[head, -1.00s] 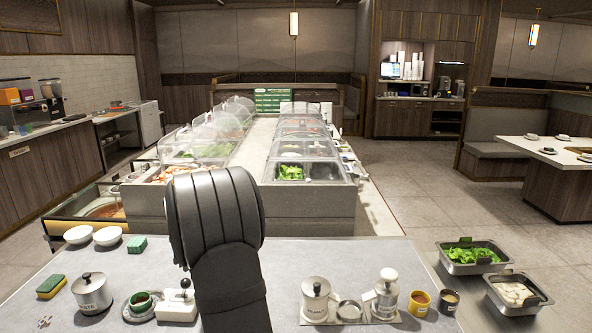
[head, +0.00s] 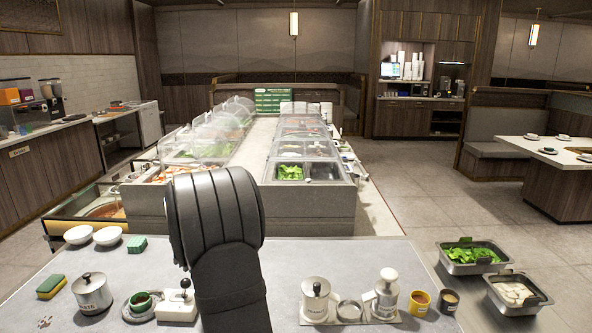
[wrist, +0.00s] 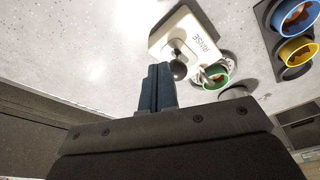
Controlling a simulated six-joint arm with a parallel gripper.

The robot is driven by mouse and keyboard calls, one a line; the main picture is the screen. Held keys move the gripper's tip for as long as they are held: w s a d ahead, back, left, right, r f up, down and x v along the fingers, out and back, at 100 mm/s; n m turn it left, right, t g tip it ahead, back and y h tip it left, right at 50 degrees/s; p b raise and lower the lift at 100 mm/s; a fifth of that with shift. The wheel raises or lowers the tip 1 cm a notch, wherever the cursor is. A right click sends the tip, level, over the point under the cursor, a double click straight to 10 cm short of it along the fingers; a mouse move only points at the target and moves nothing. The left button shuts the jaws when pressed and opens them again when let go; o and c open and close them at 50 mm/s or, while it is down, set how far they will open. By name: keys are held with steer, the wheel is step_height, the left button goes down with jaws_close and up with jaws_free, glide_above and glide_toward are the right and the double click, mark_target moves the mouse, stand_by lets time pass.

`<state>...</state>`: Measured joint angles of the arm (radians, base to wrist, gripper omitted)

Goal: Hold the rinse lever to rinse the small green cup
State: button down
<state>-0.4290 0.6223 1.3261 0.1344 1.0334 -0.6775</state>
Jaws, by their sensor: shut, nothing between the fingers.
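The small green cup (head: 141,299) sits on a round grey rinser plate (head: 130,315) at the left front of the counter. It also shows in the wrist view (wrist: 217,71). The white rinse box (head: 177,308) is just right of it, with "RINSE" on it in the wrist view (wrist: 190,28). Its lever has a black ball knob (head: 185,284), also seen in the wrist view (wrist: 179,70). My gripper (wrist: 158,68) is shut and empty, its fingertips close beside the knob. I cannot tell whether they touch. In the head view my arm hides the gripper.
A lidded metal pot (head: 92,293) and a sponge (head: 50,287) stand left of the cup. Two white bowls (head: 78,234) are farther back. Right of my arm are a dispenser (head: 316,300), a pump bottle (head: 386,294) and a yellow cup (head: 419,303). The counter's middle is clear.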

steer(key=shift+f, duration=0.1)
steer(key=shift+a+f, duration=2)
steer(key=shift+a, duration=0.1)
steer(key=shift+d, duration=0.15)
stand_by(1.5)
steer(key=shift+d, duration=2.4)
steer(key=a+v, duration=0.1)
steer(key=v, duration=0.7)
steer(key=shift+w+a, duration=0.2)
steer(key=shift+w, duration=0.2)
steer(key=shift+r, duration=0.1)
